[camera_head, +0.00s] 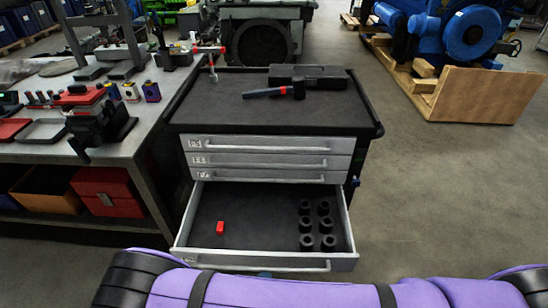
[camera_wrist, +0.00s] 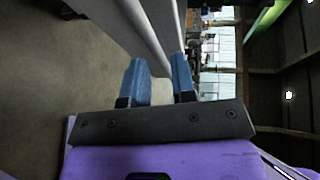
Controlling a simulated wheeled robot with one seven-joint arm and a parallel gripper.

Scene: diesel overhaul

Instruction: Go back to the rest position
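My gripper (camera_wrist: 159,78) shows in the wrist view with two blue fingers apart and nothing seen held between them. A long grey panel (camera_wrist: 138,35), possibly the drawer front, lies beyond the fingertips; I cannot tell whether they touch. In the head view my purple arm crosses the bottom edge, and a small blue bit shows just below the drawer handle. The bottom drawer (camera_head: 262,222) of the tool cabinet is pulled open. It holds a small red block (camera_head: 220,227) at left and several black sockets (camera_head: 306,224) at right.
The cabinet top (camera_head: 225,105) carries a hammer (camera_head: 275,91) and a black case (camera_head: 308,76). A workbench (camera_head: 135,150) with tools and small parts stands left. A blue engine (camera_head: 465,35) and wooden crate (camera_head: 475,95) stand back right. The floor right of the cabinet is clear.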

